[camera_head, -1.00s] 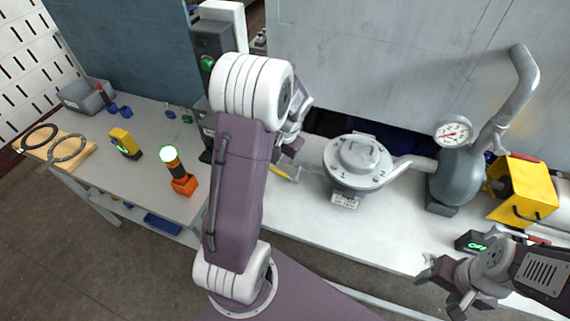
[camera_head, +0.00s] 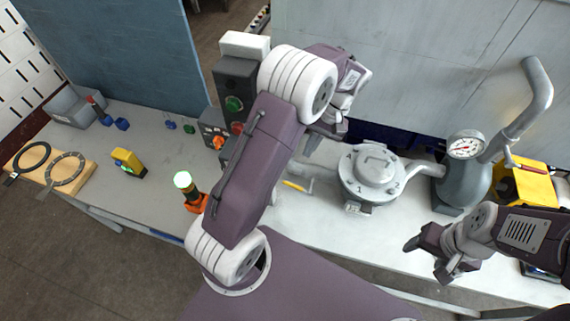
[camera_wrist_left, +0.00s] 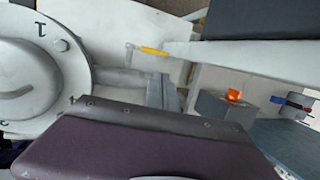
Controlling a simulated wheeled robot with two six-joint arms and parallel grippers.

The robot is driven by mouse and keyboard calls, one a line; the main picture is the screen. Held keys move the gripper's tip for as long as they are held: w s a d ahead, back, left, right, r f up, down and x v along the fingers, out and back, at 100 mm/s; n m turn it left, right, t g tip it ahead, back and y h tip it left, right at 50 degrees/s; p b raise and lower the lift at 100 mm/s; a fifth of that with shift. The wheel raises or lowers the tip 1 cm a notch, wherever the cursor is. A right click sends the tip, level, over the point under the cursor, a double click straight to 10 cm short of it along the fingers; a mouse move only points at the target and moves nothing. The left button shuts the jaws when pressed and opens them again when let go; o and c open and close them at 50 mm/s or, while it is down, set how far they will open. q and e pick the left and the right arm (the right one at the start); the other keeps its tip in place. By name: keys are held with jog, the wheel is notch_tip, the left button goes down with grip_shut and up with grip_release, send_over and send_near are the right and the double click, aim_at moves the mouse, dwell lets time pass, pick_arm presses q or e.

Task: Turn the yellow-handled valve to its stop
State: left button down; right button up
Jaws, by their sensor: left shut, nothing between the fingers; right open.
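The valve's yellow handle (camera_head: 294,186) lies low over the bench, left of the round grey housing marked 1 and 2 (camera_head: 372,178). It also shows in the left wrist view (camera_wrist_left: 153,50), with a thin grey link at one end. My left gripper (camera_head: 313,146) is shut and empty, above and behind the handle and apart from it. My left arm hides part of the bench beside the handle. My right gripper (camera_head: 425,262) is open and empty, over the bench's front edge at the right.
A grey vessel with a gauge (camera_head: 466,147) and a yellow box (camera_head: 528,183) stand at the right. A dark control box (camera_head: 235,95) stands behind my left arm. A lit green-topped lamp (camera_head: 184,181) and a yellow device (camera_head: 128,162) are on the left table.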

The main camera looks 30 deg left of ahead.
pick_arm(q)
jog(key=s+d+f, duration=0.1)
jog(key=s+d, duration=0.1)
jog(key=p, duration=0.1)
send_over(292, 184)
jog(key=w+d, duration=0.1)
jog(key=w, duration=0.1)
notch_tip(292, 184, down, 8)
jog(key=f, duration=0.1)
jog(key=s+f+p, duration=0.1)
jog(key=f, duration=0.1)
jog(key=shift+d, duration=0.15)
jog(key=shift+a+f, duration=0.35)
jog(key=shift+f, duration=0.15)
jog(key=shift+s+a+f+b, duration=0.1)
jog(key=shift+a+f+b, duration=0.15)
jog(key=shift+f+b, duration=0.3)
jog(key=shift+s+a+f+b, duration=0.1)
jog(key=shift+a+f+b, duration=0.15)
jog(key=shift+b, duration=0.35)
jog(key=shift+s+r, duration=0.1)
pick_arm(e)
jog(key=shift+s+d+f, duration=0.1)
jog(key=shift+s+d, duration=0.1)
jog(key=shift+d, duration=0.4)
jog(key=shift+s+d, duration=0.15)
jog(key=shift+d, duration=0.4)
